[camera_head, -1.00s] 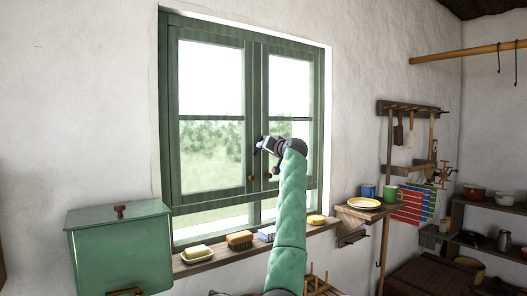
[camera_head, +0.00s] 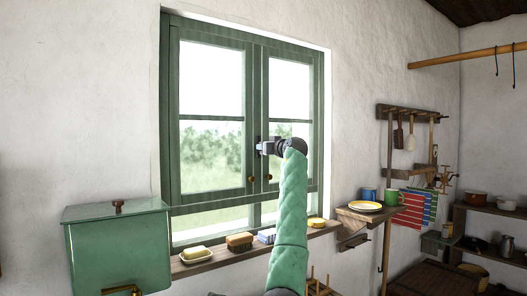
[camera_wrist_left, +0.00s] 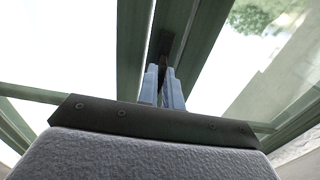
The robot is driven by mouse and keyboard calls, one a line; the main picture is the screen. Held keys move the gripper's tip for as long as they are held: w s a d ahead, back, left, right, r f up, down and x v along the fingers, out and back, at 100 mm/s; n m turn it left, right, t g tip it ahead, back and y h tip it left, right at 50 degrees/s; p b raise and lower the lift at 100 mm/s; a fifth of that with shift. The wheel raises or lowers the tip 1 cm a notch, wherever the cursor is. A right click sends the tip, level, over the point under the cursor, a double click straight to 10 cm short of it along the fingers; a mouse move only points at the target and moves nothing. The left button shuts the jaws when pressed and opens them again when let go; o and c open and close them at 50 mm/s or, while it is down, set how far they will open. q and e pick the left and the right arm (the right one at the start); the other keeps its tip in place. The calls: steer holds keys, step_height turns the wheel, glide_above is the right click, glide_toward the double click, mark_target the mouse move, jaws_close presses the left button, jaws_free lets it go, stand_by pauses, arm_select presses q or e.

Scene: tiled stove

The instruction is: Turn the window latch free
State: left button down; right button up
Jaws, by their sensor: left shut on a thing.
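The green two-sash window (camera_head: 252,60) stands closed in the white wall, with a small round knob (camera_head: 251,179) low on each sash. My left gripper (camera_head: 261,146) is at the middle stiles, about halfway up the window. The wrist view shows its two pale fingers (camera_wrist_left: 164,88) close together on the dark window latch (camera_wrist_left: 165,45). The latch stands upright along the dark green stile, and its lower end is between the fingers. In the head view the gripper hides most of the latch. My right gripper is not in view.
The sill (camera_head: 222,258) below holds a butter dish (camera_head: 195,253), a brush (camera_head: 239,240) and other small items. A green box (camera_head: 118,245) stands at left. A shelf with a plate (camera_head: 365,206) and mugs is at right.

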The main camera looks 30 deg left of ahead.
arm_select(q)
steer(key=shift+f, duration=0.15)
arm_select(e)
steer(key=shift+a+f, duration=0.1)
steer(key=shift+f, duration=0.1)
arm_select(q)
steer(key=c, duration=1.6)
jaws_free()
steer(key=shift+o, duration=0.2)
steer(key=b+v, duration=0.2)
steer(key=v, duration=0.5)
steer(key=shift+d, duration=0.35)
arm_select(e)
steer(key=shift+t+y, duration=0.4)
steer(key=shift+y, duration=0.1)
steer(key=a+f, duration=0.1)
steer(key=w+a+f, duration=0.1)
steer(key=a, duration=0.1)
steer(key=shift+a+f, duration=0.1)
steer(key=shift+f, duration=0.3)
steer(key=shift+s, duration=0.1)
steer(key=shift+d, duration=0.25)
